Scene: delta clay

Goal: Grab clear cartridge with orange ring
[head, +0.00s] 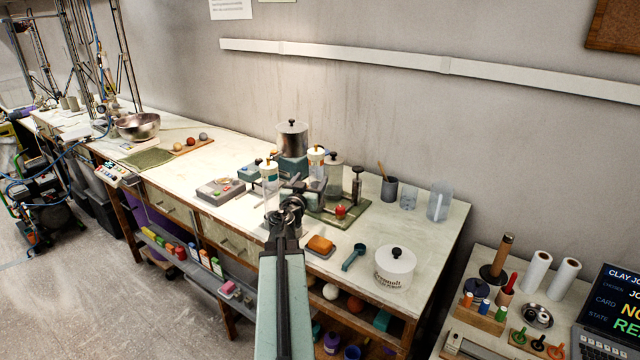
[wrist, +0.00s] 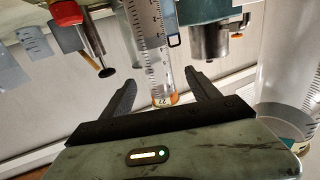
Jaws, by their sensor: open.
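A clear cartridge with an orange ring (wrist: 164,98) shows in the wrist view in line with the gap between my fingers. Its ringed end points down in this view, and it carries a small label. My gripper (wrist: 160,80) is open, with a finger on each side of this line. Whether the cartridge is between the fingertips or beyond them I cannot tell. In the head view the orange-ringed cartridge (head: 316,159) stands upright at the bench fixture. My arm reaches towards it, and the fingers are hard to make out there.
A second clear cartridge with a teal band (head: 268,174) stands close on the left; a large clear cylinder (wrist: 292,75) fills the wrist view's right side.

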